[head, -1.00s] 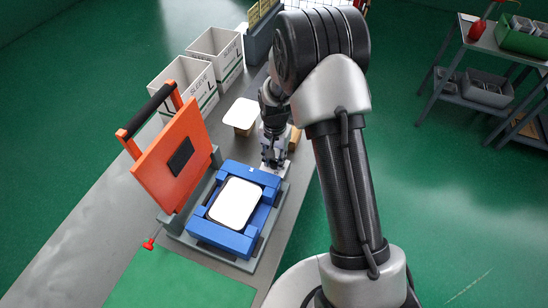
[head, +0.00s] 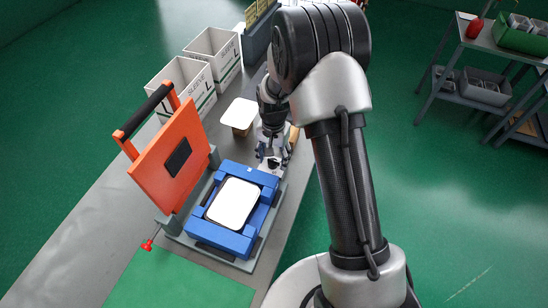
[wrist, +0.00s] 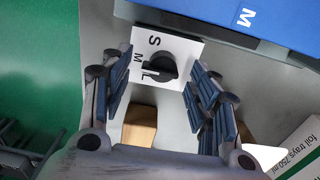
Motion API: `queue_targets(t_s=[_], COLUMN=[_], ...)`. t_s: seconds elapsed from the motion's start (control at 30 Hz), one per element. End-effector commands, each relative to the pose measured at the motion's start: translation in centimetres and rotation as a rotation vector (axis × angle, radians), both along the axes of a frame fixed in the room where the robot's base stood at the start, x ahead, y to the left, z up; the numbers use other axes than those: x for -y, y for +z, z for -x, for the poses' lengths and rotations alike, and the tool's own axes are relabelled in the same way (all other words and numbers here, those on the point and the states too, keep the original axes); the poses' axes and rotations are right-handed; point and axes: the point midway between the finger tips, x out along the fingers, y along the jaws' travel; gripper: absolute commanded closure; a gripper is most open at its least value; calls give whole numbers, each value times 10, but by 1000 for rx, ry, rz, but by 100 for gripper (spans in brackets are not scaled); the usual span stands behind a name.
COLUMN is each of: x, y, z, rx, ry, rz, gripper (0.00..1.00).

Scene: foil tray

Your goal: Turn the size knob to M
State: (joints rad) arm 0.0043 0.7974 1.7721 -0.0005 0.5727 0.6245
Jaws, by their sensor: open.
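The size knob (wrist: 164,67) is a black dial on a white plate (wrist: 182,45) lettered S, M and L in the wrist view. Its bar lies towards the left, near the M and L side; the exact letter it points at is hard to tell. My gripper (wrist: 158,78) is open, with one finger to each side of the knob, apart from it. In the head view my gripper (head: 272,160) is low at the far right corner of the blue nest (head: 238,241), and the knob is hidden there.
The blue nest holds a white lid (head: 233,201) and carries a printed M. The orange press lid (head: 160,183) stands raised at left. Sleeve boxes (head: 181,82), a white-topped stack (head: 240,112) and a brown block (wrist: 140,127) are nearby. The green mat (head: 170,285) is clear.

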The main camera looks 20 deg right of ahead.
Motion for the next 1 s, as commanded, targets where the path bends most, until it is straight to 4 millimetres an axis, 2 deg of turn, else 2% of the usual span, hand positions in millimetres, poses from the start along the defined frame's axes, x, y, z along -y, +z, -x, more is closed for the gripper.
queue_targets(t_s=[0.3,0.5,0.7,1.0], x=[0,1,1,1], y=[66,98,111,111], z=[-1,-1,0,0], rx=[6,4,1,0], ry=[0,-1,-1,-1], rz=[1,0,1,0], gripper=[45,45,45,45])
